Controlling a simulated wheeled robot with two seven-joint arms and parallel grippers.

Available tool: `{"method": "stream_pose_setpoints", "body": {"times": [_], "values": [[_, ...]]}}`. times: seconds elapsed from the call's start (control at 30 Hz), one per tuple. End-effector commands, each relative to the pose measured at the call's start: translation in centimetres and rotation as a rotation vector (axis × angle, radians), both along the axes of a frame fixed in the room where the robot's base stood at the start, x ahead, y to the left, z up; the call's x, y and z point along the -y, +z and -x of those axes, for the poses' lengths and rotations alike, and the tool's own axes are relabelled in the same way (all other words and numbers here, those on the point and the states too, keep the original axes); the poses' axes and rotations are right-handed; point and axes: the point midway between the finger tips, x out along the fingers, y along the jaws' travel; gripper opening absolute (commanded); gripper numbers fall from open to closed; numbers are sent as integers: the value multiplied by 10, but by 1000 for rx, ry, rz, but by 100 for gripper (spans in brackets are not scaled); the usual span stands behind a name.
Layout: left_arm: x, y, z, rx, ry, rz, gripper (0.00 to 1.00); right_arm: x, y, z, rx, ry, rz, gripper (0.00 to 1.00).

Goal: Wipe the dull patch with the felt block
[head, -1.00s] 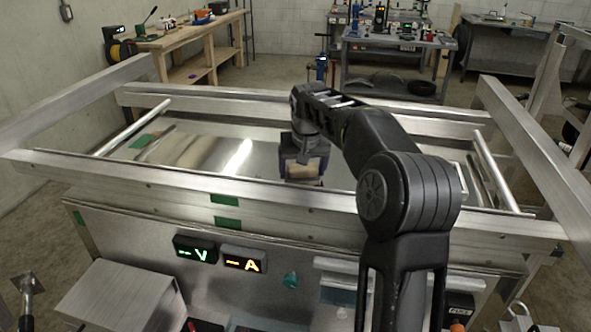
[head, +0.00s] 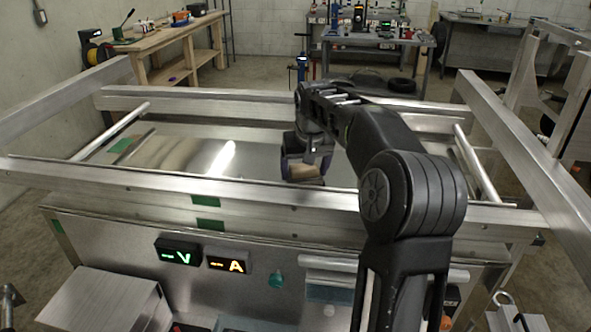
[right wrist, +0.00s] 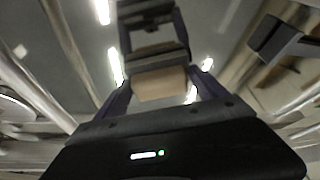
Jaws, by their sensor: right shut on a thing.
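My right gripper (head: 305,168) is shut on the felt block, a tan block (head: 308,181) with a dark upper part. It hangs low over the shiny metal panel (head: 262,150) inside the trailer frame; I cannot tell whether it touches. In the right wrist view the felt block (right wrist: 160,83) sits between the fingers of the gripper (right wrist: 158,78). A brownish, matte-looking area (head: 165,154) lies on the panel left of a bright light streak; I cannot tell whether it is the dull patch or a reflection. My left gripper is not in view.
Aluminium rails surround the panel, with a front rail (head: 270,193) near me and a thick side beam (head: 520,155) at right. A V display (head: 178,253) and an A display (head: 228,264) are on the front face. The panel left of the gripper is clear.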

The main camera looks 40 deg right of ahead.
Motion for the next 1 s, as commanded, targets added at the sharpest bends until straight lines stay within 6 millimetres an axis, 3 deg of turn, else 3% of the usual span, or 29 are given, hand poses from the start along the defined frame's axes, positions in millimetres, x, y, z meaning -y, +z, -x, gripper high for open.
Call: {"method": "stream_pose_setpoints", "body": {"times": [0.57,1.0], "values": [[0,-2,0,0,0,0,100,8,1,10,3,0,1,32],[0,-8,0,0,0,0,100,30,-2,37,3,-1,0,32]]}}
